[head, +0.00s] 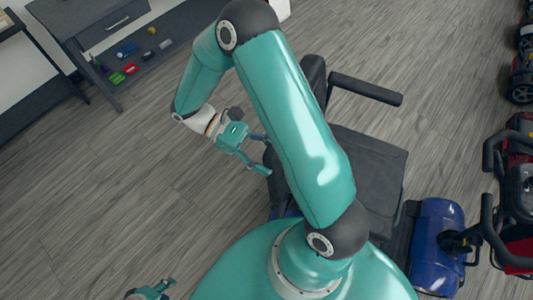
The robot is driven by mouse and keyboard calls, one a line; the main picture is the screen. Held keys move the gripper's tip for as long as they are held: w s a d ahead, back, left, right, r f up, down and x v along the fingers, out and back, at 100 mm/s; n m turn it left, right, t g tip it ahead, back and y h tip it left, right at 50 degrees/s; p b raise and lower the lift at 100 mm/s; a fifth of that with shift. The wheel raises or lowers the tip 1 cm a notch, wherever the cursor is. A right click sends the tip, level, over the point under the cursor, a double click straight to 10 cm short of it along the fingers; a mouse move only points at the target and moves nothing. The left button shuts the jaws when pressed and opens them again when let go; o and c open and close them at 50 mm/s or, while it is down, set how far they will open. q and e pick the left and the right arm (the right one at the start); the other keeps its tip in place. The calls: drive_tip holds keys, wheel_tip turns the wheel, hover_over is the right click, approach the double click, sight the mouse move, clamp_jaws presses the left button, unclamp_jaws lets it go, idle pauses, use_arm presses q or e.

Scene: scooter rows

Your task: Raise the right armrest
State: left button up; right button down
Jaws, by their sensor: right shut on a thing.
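The scooter seat (375,165) is dark grey and faces right in the head view. Its far armrest (366,89) is a black bar, lying level at the top. The near side, where the right armrest belongs, is mostly hidden behind my teal arm. My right gripper (262,154) is at the left of the seat, its fingers around a dark part beside the backrest. That part looks like the right armrest, but my arm hides most of it. My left gripper (152,290) is at the bottom edge, partly cut off, away from the seat; its jaws are unclear.
The scooter's blue front (437,245) is at the lower right. Red scooters (515,185) stand along the right edge. A grey cabinet (90,30) with small coloured items is at the upper left. The wooden floor (110,190) on the left is clear.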

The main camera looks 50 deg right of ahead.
drive_tip(key=shift+f, duration=0.1)
drive_tip(key=shift+c, duration=1.1)
unclamp_jaws()
drive_tip(key=v, duration=0.7)
drive_tip(key=shift+w, duration=0.2)
drive_tip(key=a+f+m+t+y, duration=0.1)
drive_tip(key=a+f+t, duration=0.3)
drive_tip(key=f, duration=0.4)
drive_tip(key=s+a+f+m+t+y, duration=0.1)
drive_tip(key=a+f+m+t+y, duration=0.1)
drive_tip(key=a+f+t, duration=0.3)
drive_tip(key=s+a+f+m+t+y, duration=0.1)
drive_tip(key=a+f+t, duration=0.4)
drive_tip(key=f, duration=0.6)
drive_tip(key=m+y, duration=0.1)
drive_tip(key=y, duration=0.1)
drive_tip(key=shift+a+f+t+y+b, duration=0.25)
drive_tip(key=shift+t+y+b, duration=0.05)
drive_tip(key=shift+t, duration=0.1)
